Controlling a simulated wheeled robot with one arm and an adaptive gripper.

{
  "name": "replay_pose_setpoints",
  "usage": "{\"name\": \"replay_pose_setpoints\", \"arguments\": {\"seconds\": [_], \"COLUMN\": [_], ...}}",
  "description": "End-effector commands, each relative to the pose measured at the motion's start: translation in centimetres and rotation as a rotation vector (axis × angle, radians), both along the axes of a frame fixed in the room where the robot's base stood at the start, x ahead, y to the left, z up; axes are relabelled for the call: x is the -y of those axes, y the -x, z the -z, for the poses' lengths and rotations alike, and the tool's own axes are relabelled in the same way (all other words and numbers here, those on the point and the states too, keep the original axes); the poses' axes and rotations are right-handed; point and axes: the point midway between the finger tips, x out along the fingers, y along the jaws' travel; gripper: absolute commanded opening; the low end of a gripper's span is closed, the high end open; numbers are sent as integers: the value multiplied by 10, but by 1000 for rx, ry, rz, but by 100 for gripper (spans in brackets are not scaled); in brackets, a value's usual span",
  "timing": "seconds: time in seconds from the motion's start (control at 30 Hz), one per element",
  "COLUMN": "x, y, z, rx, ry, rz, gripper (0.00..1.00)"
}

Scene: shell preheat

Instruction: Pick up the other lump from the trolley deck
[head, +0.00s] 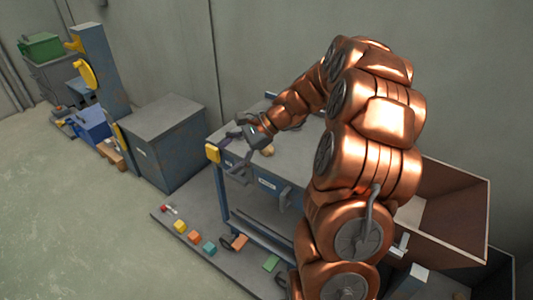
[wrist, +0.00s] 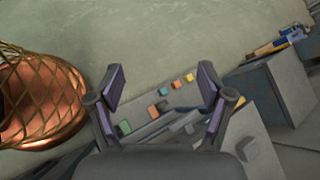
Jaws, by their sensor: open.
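A small tan lump (head: 268,150) lies on the grey trolley deck (head: 290,162), just right of my gripper in the head view. My gripper (head: 232,157) is open and empty, over the trolley's near left end. In the wrist view my gripper (wrist: 161,85) shows its two fingers spread apart, with the floor and coloured blocks between and beyond them. The trolley deck (wrist: 228,135) shows at lower right there; I cannot make out the lump for certain in that view. My arm hides much of the deck's right side in the head view.
Coloured blocks (head: 194,237) lie on a low grey platform (head: 165,216) before the trolley. A yellow corner piece (head: 212,152) sits on the trolley's left end. A grey cabinet (head: 163,140) stands left, and a brown open bin (head: 455,205) right. Open floor lies at left.

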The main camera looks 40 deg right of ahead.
Motion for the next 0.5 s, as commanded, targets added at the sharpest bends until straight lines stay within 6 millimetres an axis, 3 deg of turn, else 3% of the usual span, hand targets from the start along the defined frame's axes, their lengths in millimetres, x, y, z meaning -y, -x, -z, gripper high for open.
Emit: {"name": "replay_pose_setpoints", "arguments": {"seconds": [0.03,0.2,0.4,0.5], "x": [20,90,176,210], "y": [-9,-35,-46,-46], "z": [15,43,82,96], "rx": [-17,-53,-90,-99], "ry": [-38,-164,-302,-354], "rz": [69,298,546,637], "gripper": [79,79,79,79]}}
